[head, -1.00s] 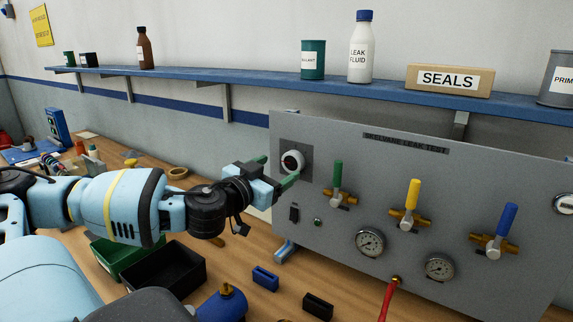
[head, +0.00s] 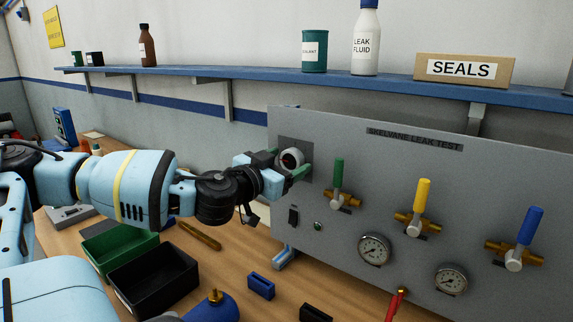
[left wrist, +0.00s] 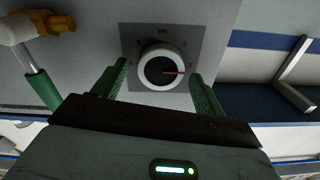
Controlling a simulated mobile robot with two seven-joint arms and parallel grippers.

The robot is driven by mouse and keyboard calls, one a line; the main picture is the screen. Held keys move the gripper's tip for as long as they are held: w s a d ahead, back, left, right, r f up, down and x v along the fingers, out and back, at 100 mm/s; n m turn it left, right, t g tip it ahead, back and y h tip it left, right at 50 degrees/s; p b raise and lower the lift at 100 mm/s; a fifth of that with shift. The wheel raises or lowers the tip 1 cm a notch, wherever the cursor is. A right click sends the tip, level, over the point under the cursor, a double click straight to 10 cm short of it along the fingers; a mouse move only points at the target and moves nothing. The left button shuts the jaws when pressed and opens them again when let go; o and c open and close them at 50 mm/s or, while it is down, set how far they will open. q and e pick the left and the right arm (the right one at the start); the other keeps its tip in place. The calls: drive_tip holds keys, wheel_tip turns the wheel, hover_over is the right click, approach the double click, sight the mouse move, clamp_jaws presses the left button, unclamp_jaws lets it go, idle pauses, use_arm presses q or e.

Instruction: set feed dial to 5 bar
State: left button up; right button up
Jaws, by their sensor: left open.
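The feed dial (head: 291,158) is a round knob with a pale rim and dark face on a square plate at the upper left of the grey test panel (head: 400,180). In the left wrist view the dial (left wrist: 162,68) shows a red pointer aimed right; its scale is too small to read. My left gripper (head: 284,170) is open at the dial. Its green fingers (left wrist: 160,82) stand either side of the dial's lower part, with a gap visible on each side. Whether they touch it I cannot tell. My right gripper is not in view.
Green (head: 338,173), yellow (head: 422,194) and blue (head: 529,225) valve handles stick out right of the dial. Two gauges (head: 375,249) sit below. A black switch (head: 293,216) lies under the dial. Black (head: 155,279) and green bins stand on the bench below my arm.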

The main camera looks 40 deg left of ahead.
use_arm(q)
drive_tip(key=c, duration=1)
